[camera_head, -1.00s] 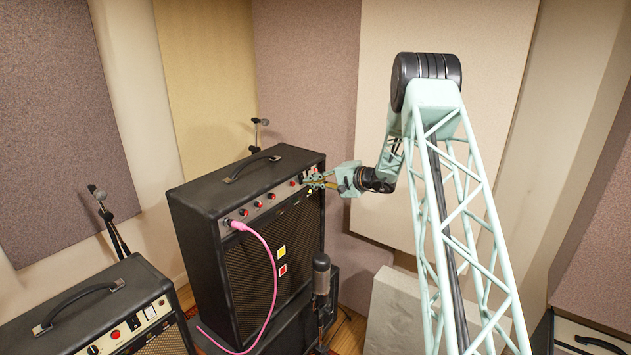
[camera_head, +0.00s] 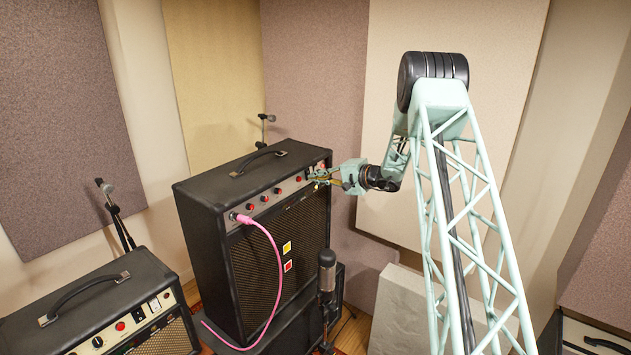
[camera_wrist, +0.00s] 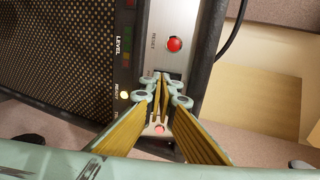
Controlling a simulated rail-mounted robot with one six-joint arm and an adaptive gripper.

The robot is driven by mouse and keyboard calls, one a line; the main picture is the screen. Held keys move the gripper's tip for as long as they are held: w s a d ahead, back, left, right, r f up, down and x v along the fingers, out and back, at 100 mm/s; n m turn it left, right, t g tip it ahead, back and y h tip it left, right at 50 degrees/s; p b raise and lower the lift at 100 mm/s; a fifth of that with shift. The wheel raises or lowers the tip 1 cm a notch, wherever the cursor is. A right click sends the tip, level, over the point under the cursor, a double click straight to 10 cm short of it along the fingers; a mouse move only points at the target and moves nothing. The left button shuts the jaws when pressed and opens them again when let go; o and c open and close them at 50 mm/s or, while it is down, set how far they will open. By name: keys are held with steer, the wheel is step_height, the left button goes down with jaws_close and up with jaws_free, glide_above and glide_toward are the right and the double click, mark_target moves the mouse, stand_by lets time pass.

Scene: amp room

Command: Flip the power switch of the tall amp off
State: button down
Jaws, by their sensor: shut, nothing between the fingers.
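The tall amp (camera_head: 262,245) is a black cabinet with a dark grille and a silver control strip along its upper front. My gripper (camera_head: 314,181) is at the right end of that strip, close to the panel. In the wrist view my gripper (camera_wrist: 160,80) is shut and empty, its fingertips together over the silver panel. A red button (camera_wrist: 174,44) marked RESET shows just beyond the tips. A small red round part (camera_wrist: 160,128) shows between the fingers. I cannot make out the power switch; the fingers cover part of the panel.
A pink cable (camera_head: 277,265) is plugged into the tall amp's left side and hangs down its front. A microphone (camera_head: 326,272) stands before the amp. A smaller amp (camera_head: 100,290) is at lower left. A pale block (camera_head: 400,310) stands right of the tall amp.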

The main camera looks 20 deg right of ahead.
steer(key=shift+w+a+f+b, duration=0.1)
steer(key=shift+w+f+b, duration=0.1)
steer(key=shift+b, duration=1.4)
steer(key=shift+r, duration=0.1)
steer(key=shift+s, duration=0.15)
steer(key=f+b+v, duration=0.3)
steer(key=v, duration=1)
steer(key=shift+s+d+b, duration=0.4)
steer(key=shift+s+d, duration=0.05)
steer(key=shift+s, duration=0.1)
steer(key=shift+r, duration=0.2)
